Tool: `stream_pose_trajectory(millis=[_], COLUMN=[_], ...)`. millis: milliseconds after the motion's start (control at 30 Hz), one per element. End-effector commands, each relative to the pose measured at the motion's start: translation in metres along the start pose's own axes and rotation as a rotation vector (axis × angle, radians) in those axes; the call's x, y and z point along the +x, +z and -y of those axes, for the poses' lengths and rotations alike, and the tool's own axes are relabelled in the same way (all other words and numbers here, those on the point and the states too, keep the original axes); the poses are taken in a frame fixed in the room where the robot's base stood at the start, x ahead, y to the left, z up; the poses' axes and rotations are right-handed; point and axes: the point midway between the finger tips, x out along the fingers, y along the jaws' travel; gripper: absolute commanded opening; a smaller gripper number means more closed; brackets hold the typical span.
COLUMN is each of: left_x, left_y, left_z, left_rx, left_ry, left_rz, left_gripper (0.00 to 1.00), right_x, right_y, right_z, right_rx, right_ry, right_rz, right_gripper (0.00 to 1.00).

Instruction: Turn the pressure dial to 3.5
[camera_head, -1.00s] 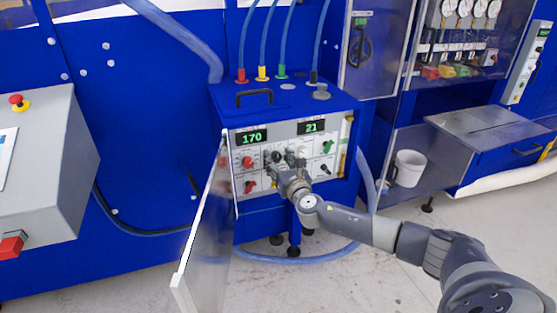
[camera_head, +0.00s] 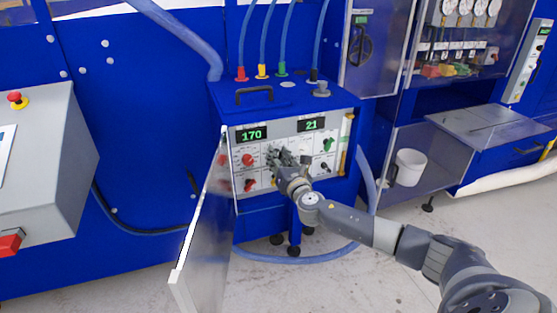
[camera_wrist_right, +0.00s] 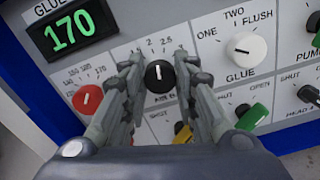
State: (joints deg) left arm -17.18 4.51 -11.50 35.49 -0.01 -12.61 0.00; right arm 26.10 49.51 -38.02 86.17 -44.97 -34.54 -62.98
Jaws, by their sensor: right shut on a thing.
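The black dial (camera_wrist_right: 159,76) has a scale above it with 2 and 2.5 readable; the other marks are partly hidden. Its white pointer line is near upright, toward the top of the scale. My right gripper (camera_wrist_right: 162,84) has one finger on each side of this dial and is shut on it. In the head view the right gripper (camera_head: 280,157) is at the front panel (camera_head: 240,140) of the blue machine and hides the dial. The label below the dial is mostly covered. My left gripper is not in view.
A red knob (camera_wrist_right: 87,99) sits left of the fingers and a white glue knob (camera_wrist_right: 243,48) to the right. Yellow (camera_wrist_right: 183,134) and green (camera_wrist_right: 252,117) knobs are close below. The display (camera_wrist_right: 72,32) reads 170. An open door (camera_head: 203,225) stands left of the panel.

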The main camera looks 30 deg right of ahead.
Motion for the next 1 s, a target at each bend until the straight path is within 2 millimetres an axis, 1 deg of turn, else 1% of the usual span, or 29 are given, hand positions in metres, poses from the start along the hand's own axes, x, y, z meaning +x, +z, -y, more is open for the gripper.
stream_pose_trajectory(millis=[33, 100, 400, 1000], left_x=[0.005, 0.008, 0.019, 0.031], left_y=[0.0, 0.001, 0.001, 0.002], left_z=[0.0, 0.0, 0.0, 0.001], left_rx=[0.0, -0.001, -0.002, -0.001], left_ry=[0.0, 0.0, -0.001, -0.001], left_rz=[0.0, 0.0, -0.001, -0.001], left_gripper=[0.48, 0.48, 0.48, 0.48], right_x=[0.0, 0.0, 0.0, 0.0], right_y=[-0.003, -0.003, -0.003, -0.002], right_z=[0.001, 0.001, 0.001, 0.002], right_rx=[0.042, 0.106, 0.391, 0.96], right_ry=[-0.001, 0.0, -0.001, -0.001], right_rz=[0.0, 0.0, 0.0, 0.001], right_gripper=[0.04, 0.04, 0.04, 0.04])
